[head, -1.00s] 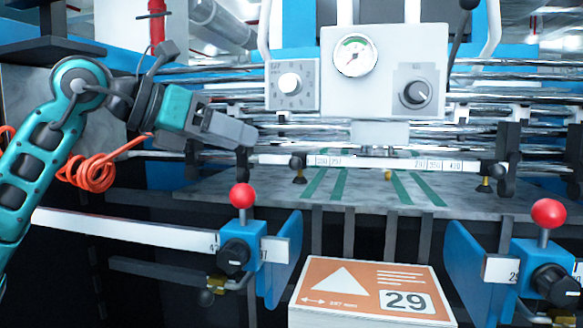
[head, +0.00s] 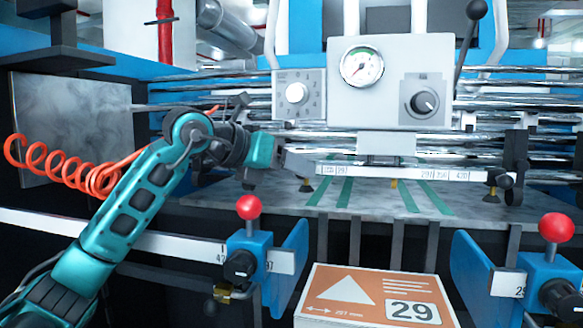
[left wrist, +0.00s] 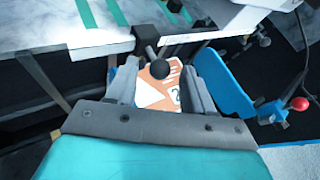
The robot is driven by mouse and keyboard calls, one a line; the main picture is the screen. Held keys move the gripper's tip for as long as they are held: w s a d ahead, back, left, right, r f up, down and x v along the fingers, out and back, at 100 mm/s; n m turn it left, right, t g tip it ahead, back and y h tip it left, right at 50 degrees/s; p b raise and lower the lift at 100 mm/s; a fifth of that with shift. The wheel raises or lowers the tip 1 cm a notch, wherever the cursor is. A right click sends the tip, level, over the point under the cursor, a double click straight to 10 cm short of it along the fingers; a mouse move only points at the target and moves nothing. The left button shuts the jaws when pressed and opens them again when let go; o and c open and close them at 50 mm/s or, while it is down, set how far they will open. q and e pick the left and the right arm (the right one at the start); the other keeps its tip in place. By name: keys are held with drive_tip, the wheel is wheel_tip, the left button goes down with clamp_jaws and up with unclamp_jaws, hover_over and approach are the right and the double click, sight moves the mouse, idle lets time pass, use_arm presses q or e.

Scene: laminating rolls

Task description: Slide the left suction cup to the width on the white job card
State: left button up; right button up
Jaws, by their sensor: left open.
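The left suction cup (head: 306,185) hangs under the left end of a white scale bar (head: 390,172). My left gripper (head: 300,166) is at that end, open, and hides the cup's knob in the head view. In the left wrist view the black knob (left wrist: 154,69) shows between the open fingers of my left gripper (left wrist: 157,75); I cannot tell whether they touch it. The job card (head: 375,295) is printed orange with a white triangle, "29" and a small width that seems to read 297 mm. It is partly visible in the left wrist view (left wrist: 150,97). My right gripper is out of view.
The right suction cup (head: 490,196) hangs near the bar's right end. A grey gauge box (head: 388,85) stands above the bar. Blue side guides with red knobs (head: 248,207) (head: 555,228) flank the card. Green strips (head: 407,195) mark the feed table.

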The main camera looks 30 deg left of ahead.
use_arm(q)
drive_tip(key=shift+w+d+f, duration=0.1)
drive_tip(key=shift+w, duration=0.05)
clamp_jaws()
idle(0.4)
